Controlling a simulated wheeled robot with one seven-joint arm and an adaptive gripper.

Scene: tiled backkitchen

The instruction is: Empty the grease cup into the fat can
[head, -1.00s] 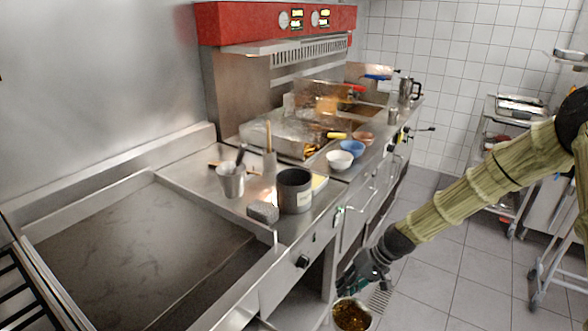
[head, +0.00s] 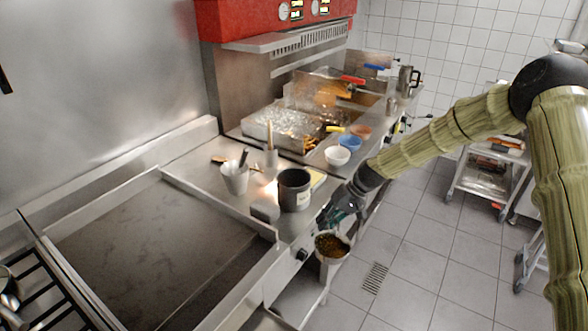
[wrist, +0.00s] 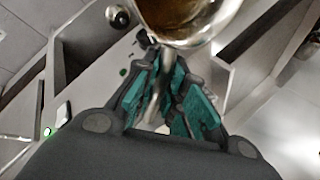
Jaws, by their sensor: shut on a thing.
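The grease cup (head: 333,256) is a metal cup with brown, speckled grease inside. My gripper (head: 338,219) is shut on its handle and holds it upright or nearly so, in front of the counter's front edge. In the wrist view the cup (wrist: 205,40) shows at the top, its handle between the teal fingers of my gripper (wrist: 170,85). The likely fat can is a dark grey can (head: 293,194) with a pale label, standing open on the counter, left of and beyond the cup. The can's inside is dark and I cannot see what it holds.
A grey block (head: 265,211), a metal cup with utensils (head: 235,178) and a yellow pad (head: 318,178) stand near the can. White (head: 337,155) and blue (head: 350,143) bowls sit beyond. The griddle (head: 150,250) is at left. A trolley (head: 490,180) stands at right.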

